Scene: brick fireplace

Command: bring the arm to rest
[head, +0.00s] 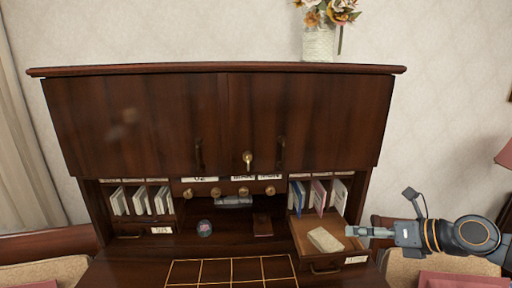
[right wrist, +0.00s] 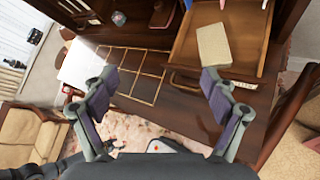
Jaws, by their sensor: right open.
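My right gripper (head: 362,232) comes in from the right in the head view, beside the open right drawer (head: 301,240) of the dark wooden desk (head: 130,271). In the right wrist view its two fingers (right wrist: 156,90) are spread wide with nothing between them. A cream book or packet (head: 325,240) lies in the drawer, apart from the fingers; it also shows in the right wrist view (right wrist: 214,46). My left gripper is not in view.
The hutch (head: 130,120) has closed upper doors, with a vase of flowers (head: 318,44) on top. Upright envelopes (head: 140,200) fill the side slots. A glass paperweight (head: 205,228) and a small brown box (head: 262,225) stand inside. Chairs (head: 45,272) flank the desk.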

